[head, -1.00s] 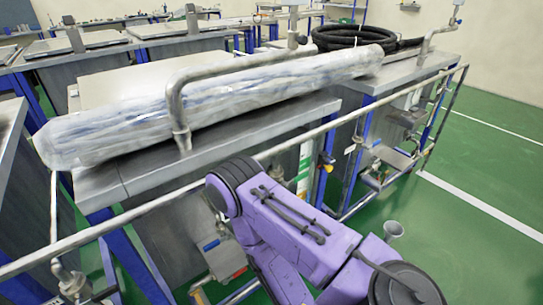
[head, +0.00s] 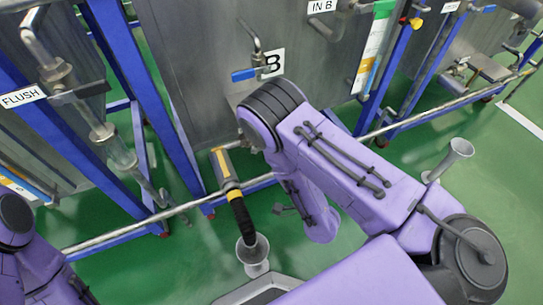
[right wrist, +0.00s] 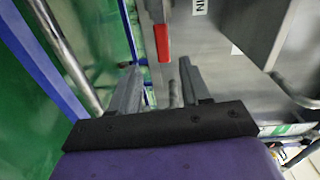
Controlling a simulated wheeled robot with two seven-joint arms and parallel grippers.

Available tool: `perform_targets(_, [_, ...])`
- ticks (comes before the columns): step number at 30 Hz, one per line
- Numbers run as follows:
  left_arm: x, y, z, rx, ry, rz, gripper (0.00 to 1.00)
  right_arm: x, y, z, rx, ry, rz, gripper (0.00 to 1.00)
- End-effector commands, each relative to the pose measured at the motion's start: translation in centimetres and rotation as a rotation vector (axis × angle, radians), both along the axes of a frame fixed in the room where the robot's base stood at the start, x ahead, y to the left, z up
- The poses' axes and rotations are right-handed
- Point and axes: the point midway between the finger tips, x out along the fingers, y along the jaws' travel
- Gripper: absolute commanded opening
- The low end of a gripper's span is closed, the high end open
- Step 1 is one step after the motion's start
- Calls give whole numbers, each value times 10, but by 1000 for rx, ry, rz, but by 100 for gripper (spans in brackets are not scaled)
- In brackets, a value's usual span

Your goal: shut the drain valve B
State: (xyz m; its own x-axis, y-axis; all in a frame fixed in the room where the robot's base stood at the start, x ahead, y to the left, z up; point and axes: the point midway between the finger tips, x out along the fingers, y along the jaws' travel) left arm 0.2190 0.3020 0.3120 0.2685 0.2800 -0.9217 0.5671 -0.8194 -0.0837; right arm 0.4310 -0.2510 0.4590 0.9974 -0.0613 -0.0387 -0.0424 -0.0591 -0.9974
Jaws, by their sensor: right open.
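The tank marked B (head: 185,60) stands ahead in the head view. A blue-handled valve (head: 243,75) sits on its front beside the B label. Lower down, a pipe with a yellow part (head: 224,168) leads to a black hose over a funnel (head: 253,255). No label reads as drain valve B. My right gripper (right wrist: 160,65) is open and empty in the right wrist view. A red handle (right wrist: 162,42) hangs beyond its fingertips, apart from them as far as I can tell. My right arm hides the right gripper in the head view. My left gripper is out of view.
A metal rail (head: 130,235) and blue frame legs (head: 135,75) run in front of the tanks. FLUSH pipework (head: 70,95) is at left, and an IN B label (head: 322,6) is above. Another funnel (head: 450,158) stands at right. Green floor is open there.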

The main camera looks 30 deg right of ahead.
Motion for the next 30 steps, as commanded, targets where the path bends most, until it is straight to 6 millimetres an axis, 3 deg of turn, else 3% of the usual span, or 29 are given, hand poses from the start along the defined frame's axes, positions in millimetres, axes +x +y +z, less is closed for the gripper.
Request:
perform_targets(1, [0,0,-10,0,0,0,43,2,1,-5,32,-24,3,47])
perform_targets(5, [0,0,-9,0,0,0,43,13,1,0,66,-48,3,47])
perform_targets(18, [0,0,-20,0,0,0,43,98,-4,-1,62,-45,3,47])
perform_targets(29, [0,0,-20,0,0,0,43,108,-4,0,60,-40,3,47])
perform_targets(30, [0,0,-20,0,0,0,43,108,-4,0,60,-40,3,37])
